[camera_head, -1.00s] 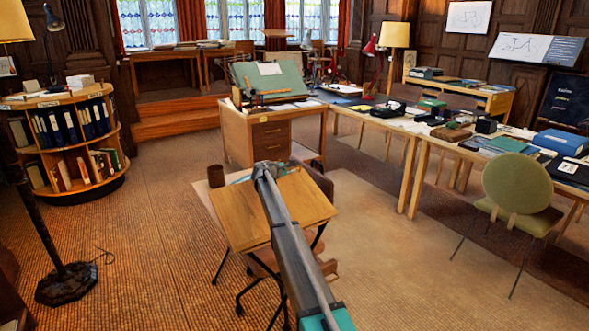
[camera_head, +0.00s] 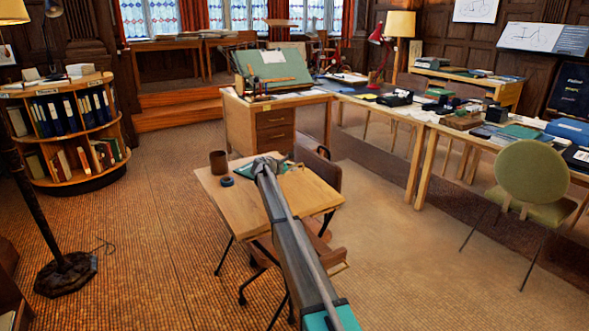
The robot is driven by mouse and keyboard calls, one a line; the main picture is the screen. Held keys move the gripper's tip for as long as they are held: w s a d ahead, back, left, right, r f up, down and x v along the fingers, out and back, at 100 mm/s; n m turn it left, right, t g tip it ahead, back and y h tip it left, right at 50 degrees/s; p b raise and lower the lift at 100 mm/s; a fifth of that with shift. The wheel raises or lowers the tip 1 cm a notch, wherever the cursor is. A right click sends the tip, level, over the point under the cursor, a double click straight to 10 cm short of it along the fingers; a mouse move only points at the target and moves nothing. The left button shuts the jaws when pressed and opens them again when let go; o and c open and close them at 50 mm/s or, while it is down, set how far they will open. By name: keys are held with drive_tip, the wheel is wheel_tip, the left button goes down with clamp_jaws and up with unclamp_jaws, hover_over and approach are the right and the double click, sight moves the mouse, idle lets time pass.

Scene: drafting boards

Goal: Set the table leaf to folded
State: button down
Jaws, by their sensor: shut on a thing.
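The small wooden table (camera_head: 225,205) stands in the middle, its light brown top showing as a flat surface. I cannot make out the table leaf as a separate panel from the top. My gripper (camera_head: 266,165) reaches over the top near its far edge, at the end of my grey arm. It is shut on the leaf, but the fingers and their contact are small and partly hidden by my arm. A brown mug (camera_head: 218,162) and a dark round thing (camera_head: 227,181) stand on the top's left side. A teal thing (camera_head: 246,171) lies by the gripper.
A brown chair (camera_head: 322,176) stands close at the table's right. A wooden desk (camera_head: 262,128) with a green board is behind. Long tables (camera_head: 428,172) and a green chair (camera_head: 526,185) are right. A round bookcase (camera_head: 121,140) and lamp stand (camera_head: 47,225) are left. Carpet between is clear.

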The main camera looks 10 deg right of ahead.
drive_tip(key=shift+s+d+f+b, duration=0.2)
drive_tip(key=shift+f+b, duration=0.1)
drive_tip(key=shift+f, duration=0.3)
drive_tip(key=shift+s+d+f+b, duration=0.15)
drive_tip(key=shift+f+b, duration=0.1)
drive_tip(key=shift+b, duration=0.3)
drive_tip(key=shift+f, duration=0.1)
drive_tip(key=c, duration=0.9)
unclamp_jaws()
drive_tip(key=shift+d+f, duration=0.1)
drive_tip(key=shift+f, duration=0.1)
drive_tip(key=shift+o, duration=0.9)
drive_tip(key=shift+w, duration=0.25)
drive_tip(key=shift+s, duration=0.1)
drive_tip(key=shift+s+a+r+p, duration=0.15)
drive_tip(key=shift+a+r+p, duration=0.2)
drive_tip(key=shift+a, duration=0.45)
drive_tip(key=shift+s+a+r+p, duration=0.15)
drive_tip(key=shift+a+r+p, duration=0.2)
drive_tip(key=shift+a, duration=0.45)
drive_tip(key=shift+s+a+r+p, duration=0.5)
drive_tip(key=shift+a+r+p, duration=0.3)
drive_tip(key=shift+a, duration=1.05)
drive_tip(key=shift+s+a+r+p, duration=0.5)
drive_tip(key=shift+a+r+p, duration=0.25)
drive_tip(key=shift+a, duration=1.15)
drive_tip(key=shift+s+a+r+p, duration=0.5)
drive_tip(key=shift+a+r+p, duration=0.25)
drive_tip(key=shift+a, duration=1.1)
